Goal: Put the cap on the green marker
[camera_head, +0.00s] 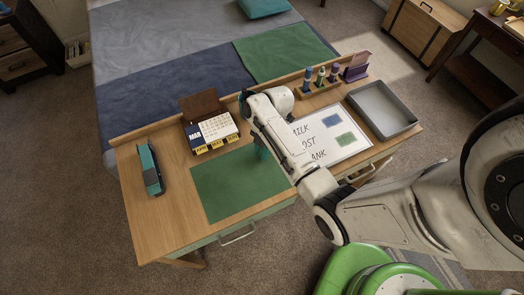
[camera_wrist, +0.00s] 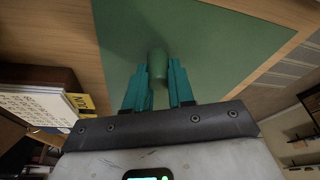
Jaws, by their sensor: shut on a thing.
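My gripper (camera_wrist: 160,82) is shut on a short green cylinder, the green cap (camera_wrist: 157,63), which sticks out between the teal fingertips. In the head view my gripper (camera_head: 262,150) hangs over the upper right part of the green blotter (camera_head: 225,185); the cap is not clear there. The blotter also shows behind the cap in the wrist view (camera_wrist: 200,45). The green marker (camera_head: 320,77) stands upright in the middle of a wooden holder at the desk's back edge, away from my gripper. Its tip is too small to make out.
A blue marker (camera_head: 307,80) and a purple marker (camera_head: 334,73) flank the green one. A whiteboard (camera_head: 345,140) and grey tray (camera_head: 382,108) lie to the right. A calendar (camera_head: 212,132) stands behind the blotter. A teal stapler-like thing (camera_head: 150,170) is at left.

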